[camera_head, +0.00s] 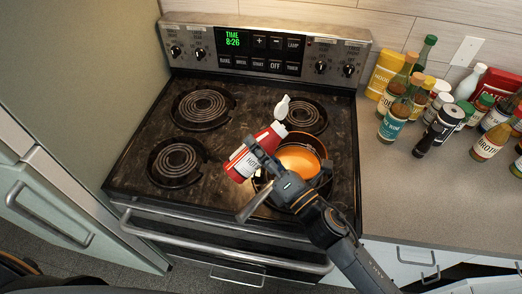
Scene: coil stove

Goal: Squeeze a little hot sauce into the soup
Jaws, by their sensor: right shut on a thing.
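My right gripper (264,158) is shut on a red hot sauce bottle (247,162) with a white label and white nozzle. It holds the bottle above the stove, at the upper left of the soup pot. The bottle is tilted, its nozzle (282,107) pointing up and to the right. The pot (323,148) sits on the front right burner. Orange soup (298,160) shows inside it, partly hidden by my right gripper and arm. No sauce stream is visible. My left gripper is not in view.
The other coil burners (203,107) are bare. The stove's control panel (265,50) stands at the back. Several bottles and jars (392,122) crowd the counter (400,195) at the right. The counter's front part is clear. A pale cabinet or fridge (60,100) borders the left.

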